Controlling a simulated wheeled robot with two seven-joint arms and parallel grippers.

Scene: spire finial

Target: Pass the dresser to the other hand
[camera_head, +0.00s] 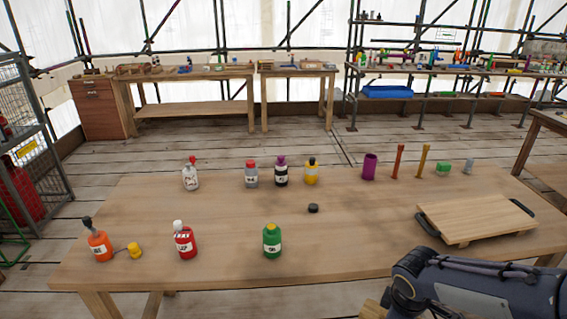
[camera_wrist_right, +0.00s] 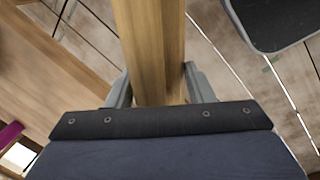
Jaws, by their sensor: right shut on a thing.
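The dresser (camera_wrist_right: 152,45) is a long, pale wooden bar in the right wrist view. It runs from the top edge down between the fingers of my right gripper (camera_wrist_right: 158,85), which is shut on it with one finger along each side. Its near end is hidden behind the dark gripper body. In the head view, a small piece of pale wood (camera_head: 372,310), apparently part of the dresser, shows at the bottom edge beside my right arm. The right fingers are not visible there. My left gripper is in neither view.
A wooden table (camera_head: 350,250) lies ahead. Several bottles stand on it, including a green bottle (camera_head: 272,241) and a red bottle (camera_head: 185,241). A wooden board with dark handles (camera_head: 475,217) lies at the right, near my right arm. The table's front middle is clear.

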